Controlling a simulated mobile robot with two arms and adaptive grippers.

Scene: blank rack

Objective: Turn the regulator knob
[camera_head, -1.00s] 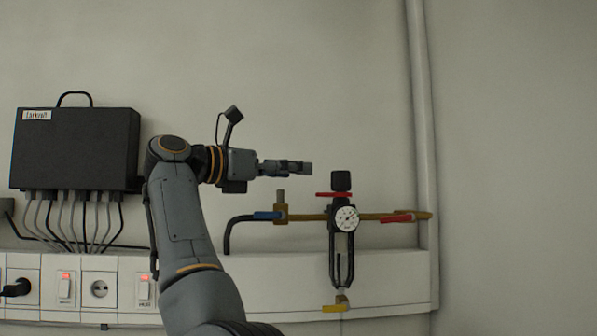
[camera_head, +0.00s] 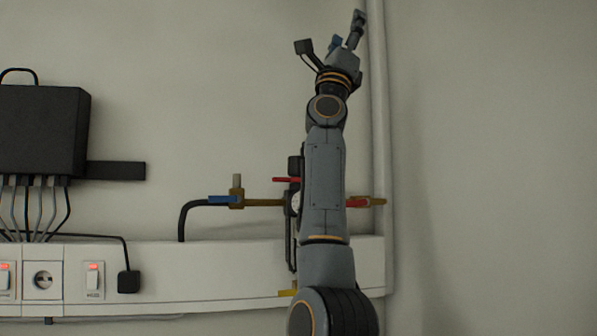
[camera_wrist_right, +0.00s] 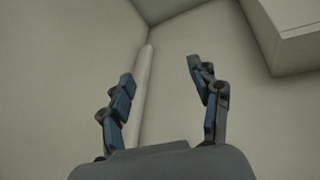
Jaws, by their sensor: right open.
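The black regulator knob (camera_head: 294,165) stands on top of the regulator on the wall pipe, partly hidden behind my right forearm. A red handle (camera_head: 286,180) sticks out to the left just below it. The gauge (camera_head: 296,203) shows only as a sliver beside my arm. My right gripper (camera_head: 347,30) is high above the knob, apart from it, pointing up near the vertical pipe. In the right wrist view its two fingers (camera_wrist_right: 160,72) are spread with nothing between them. My left gripper is in neither view.
A blue-handled valve (camera_head: 224,199) and a red-handled valve (camera_head: 358,203) sit on the brass pipe. A vertical pipe (camera_head: 377,110) runs up the wall corner close to my gripper. A black box (camera_head: 40,130) with cables hangs at left above a white trunking (camera_head: 200,262).

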